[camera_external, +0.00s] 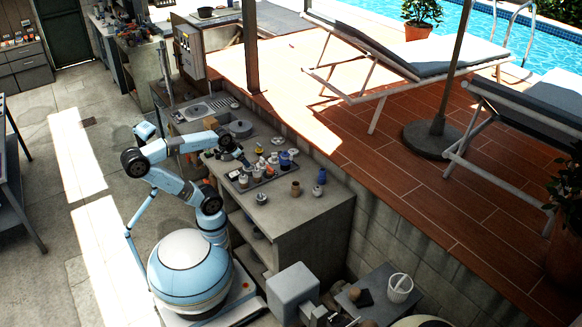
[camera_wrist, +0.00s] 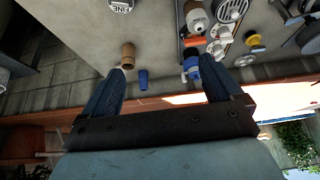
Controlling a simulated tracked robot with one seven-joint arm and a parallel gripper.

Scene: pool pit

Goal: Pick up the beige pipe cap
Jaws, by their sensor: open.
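My gripper (camera_wrist: 163,66) is open, with its two dark fingers wide apart and nothing between them. In the external view my gripper (camera_external: 242,158) hangs over the left part of a dark tray (camera_external: 270,179) on the grey counter. Several small parts crowd the tray. A pale beige-white part (camera_wrist: 196,17) stands at the tray's edge in the wrist view and may be the beige pipe cap, but I cannot tell for sure. A tan-brown jar (camera_wrist: 128,55) stands off the tray; it also shows in the external view (camera_external: 295,188).
A blue bottle (camera_external: 320,180) stands near the jar. A small grey part (camera_external: 261,198) sits near the counter's front edge.

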